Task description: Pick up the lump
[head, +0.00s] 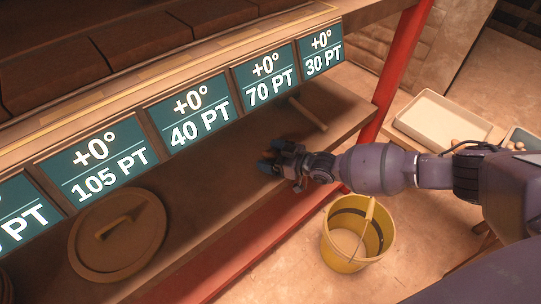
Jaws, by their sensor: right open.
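My right gripper (269,162) reaches in from the right over the lower wooden shelf (235,185). It is open, and its fingertips are small and dark in the picture. I cannot make out a lump between or under the fingers. My left gripper is not in view.
A wooden rod (308,114) lies on the shelf behind my gripper. A round lid (118,235) with a handle lies at left. Labelled plates (188,112) line the upper ledge. A red post (400,68) stands at right. A yellow bucket (340,262) is below my arm.

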